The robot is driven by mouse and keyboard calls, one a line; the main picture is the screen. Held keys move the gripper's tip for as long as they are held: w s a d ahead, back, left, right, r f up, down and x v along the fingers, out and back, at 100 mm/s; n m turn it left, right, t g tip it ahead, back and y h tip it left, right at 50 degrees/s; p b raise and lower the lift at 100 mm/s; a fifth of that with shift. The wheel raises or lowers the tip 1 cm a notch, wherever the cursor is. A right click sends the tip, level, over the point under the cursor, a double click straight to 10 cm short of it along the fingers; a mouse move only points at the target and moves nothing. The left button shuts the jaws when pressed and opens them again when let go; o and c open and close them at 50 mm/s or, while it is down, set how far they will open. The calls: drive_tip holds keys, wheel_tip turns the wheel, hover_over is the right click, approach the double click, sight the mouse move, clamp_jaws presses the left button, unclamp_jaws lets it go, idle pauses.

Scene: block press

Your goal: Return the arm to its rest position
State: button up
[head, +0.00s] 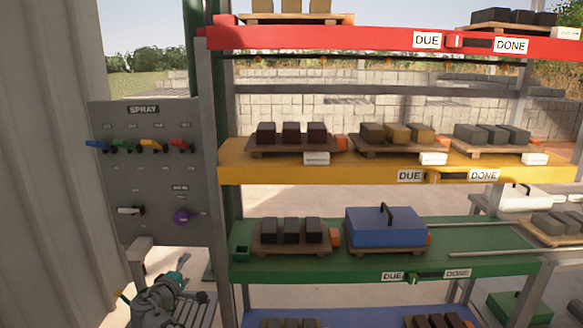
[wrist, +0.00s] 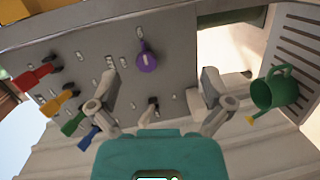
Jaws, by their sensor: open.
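My gripper (wrist: 160,85) is open in the wrist view, its two pale fingers spread wide in front of the grey spray board (wrist: 185,50). A small dark-tipped, pale item (wrist: 150,112) shows between the fingers, on the board; I see no contact with it. In the head view my grey and teal arm is low at the left, below the spray board (head: 110,180). The fingers are not clear there.
A green watering can (wrist: 278,92) is at the right in the wrist view. The shelf rack stands right, with blocks on its yellow shelf (head: 300,174) and a blue cover (head: 380,230) on its green shelf (head: 460,262).

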drive_tip(key=d+f+m+g+h, duration=0.2)
drive_tip(key=d+f+m+g, duration=0.25)
drive_tip(key=d, duration=0.95)
drive_tip(key=d+f+m+g+h, duration=0.1)
drive_tip(key=d+f+m+g, duration=0.35)
drive_tip(key=d, duration=0.95)
drive_tip(key=s+d+f+m+g+y, duration=0.3)
drive_tip(key=s+d+f+g, duration=0.1)
drive_tip(key=s+d, duration=0.4)
drive_tip(key=s+d+f+m+g+y, duration=0.3)
drive_tip(key=s+d, duration=0.4)
drive_tip(key=d, duration=0.4)
wheel_tip(320, 180, up, 15)
drive_tip(key=p, duration=1.5)
drive_tip(key=shift+w+a, duration=0.25)
